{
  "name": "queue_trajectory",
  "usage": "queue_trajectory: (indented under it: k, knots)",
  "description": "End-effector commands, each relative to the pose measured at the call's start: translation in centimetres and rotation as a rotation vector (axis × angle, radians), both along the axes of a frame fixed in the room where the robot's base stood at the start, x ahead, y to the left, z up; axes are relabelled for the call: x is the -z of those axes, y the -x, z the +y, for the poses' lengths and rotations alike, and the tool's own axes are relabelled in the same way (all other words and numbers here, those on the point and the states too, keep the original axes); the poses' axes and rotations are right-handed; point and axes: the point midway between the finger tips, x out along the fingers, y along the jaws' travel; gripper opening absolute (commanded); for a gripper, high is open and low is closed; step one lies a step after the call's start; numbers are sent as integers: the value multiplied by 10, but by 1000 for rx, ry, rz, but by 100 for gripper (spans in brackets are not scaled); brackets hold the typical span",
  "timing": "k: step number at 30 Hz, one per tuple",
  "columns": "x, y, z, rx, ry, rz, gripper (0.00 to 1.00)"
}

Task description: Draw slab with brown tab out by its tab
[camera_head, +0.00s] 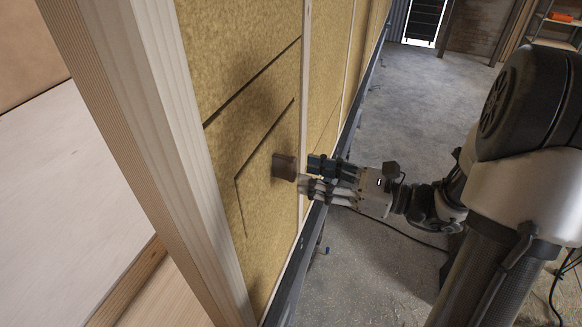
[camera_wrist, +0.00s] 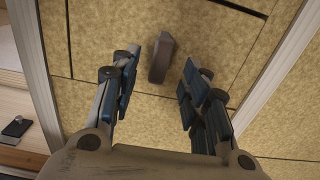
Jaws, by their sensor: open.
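The slab (camera_head: 262,196) is a yellow-brown fibrous panel set in the wall between wooden studs, outlined by dark gaps. Its brown tab (camera_head: 284,167) sticks out from its face. In the wrist view the tab (camera_wrist: 162,58) lies ahead of and between the two fingers, with the slab (camera_wrist: 145,110) filling the background. My gripper (camera_head: 309,177) is open, just right of the tab in the head view. In the wrist view my gripper (camera_wrist: 157,80) shows clear space between each finger and the tab. The slab's depth in the wall is hidden.
A pale wooden stud (camera_head: 158,130) stands left of the slab, and a thinner one (camera_head: 305,90) to its right. A dark rail (camera_head: 345,140) runs along the wall's base. Concrete floor (camera_head: 400,95) is open to the right. A dark object (camera_wrist: 16,127) lies at the wrist view's left.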

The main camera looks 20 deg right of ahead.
Motion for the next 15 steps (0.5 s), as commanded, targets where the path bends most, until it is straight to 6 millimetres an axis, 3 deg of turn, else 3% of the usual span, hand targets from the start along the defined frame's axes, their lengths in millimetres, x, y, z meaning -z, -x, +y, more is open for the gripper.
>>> queue_trajectory:
  k: [6, 15]
  knots:
    - [-1, -21, 31, -4, -1, -1, 42]
    - [0, -33, 45, 0, 0, 0, 42]
